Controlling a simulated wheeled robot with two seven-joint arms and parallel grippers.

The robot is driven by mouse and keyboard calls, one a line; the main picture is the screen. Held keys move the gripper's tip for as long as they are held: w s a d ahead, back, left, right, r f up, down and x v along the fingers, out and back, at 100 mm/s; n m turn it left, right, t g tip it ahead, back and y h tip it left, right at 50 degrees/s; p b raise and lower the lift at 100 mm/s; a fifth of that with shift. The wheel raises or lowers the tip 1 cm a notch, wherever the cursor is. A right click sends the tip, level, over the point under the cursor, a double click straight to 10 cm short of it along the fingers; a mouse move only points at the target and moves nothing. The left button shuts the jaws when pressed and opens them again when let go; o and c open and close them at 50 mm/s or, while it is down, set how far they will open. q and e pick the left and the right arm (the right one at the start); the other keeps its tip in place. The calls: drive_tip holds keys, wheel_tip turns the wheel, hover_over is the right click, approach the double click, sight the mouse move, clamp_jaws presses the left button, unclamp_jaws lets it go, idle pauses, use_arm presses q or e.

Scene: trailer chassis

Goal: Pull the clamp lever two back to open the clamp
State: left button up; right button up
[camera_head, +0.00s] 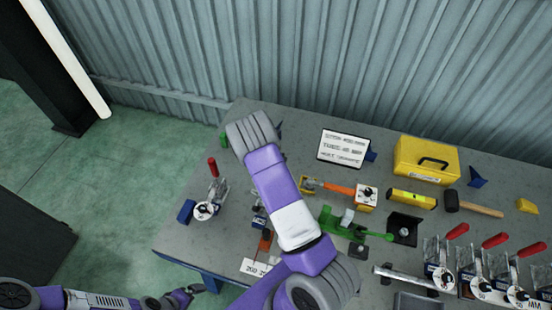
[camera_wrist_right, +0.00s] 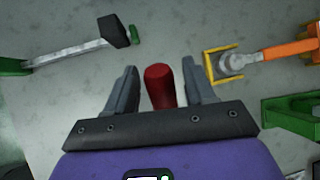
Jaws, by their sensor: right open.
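In the right wrist view a red lever handle (camera_wrist_right: 160,86) stands between the two grey fingers of my right gripper (camera_wrist_right: 161,88). The fingers are open, with a gap showing on each side of the handle. The clamp body below the handle is hidden by the gripper. In the head view my right forearm covers this gripper and handle; small clamp-like parts (camera_head: 258,221) show beside the arm. My left gripper (camera_head: 203,289) is low at the bottom left, off the table, too small to tell its state.
Another red-handled clamp (camera_head: 212,190) stands at the table's left. Several red-handled clamps (camera_head: 446,250) stand at the right. An orange-handled tool (camera_head: 336,188), a green clamp (camera_head: 345,224), a yellow toolbox (camera_head: 426,160), a hammer (camera_head: 475,205) and a sign (camera_head: 343,148) lie around the grey table (camera_head: 180,240).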

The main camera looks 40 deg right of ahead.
drive_tip(key=v, duration=0.7)
drive_tip(key=shift+a+r, duration=0.1)
drive_tip(key=shift+r, duration=0.05)
idle(0.3)
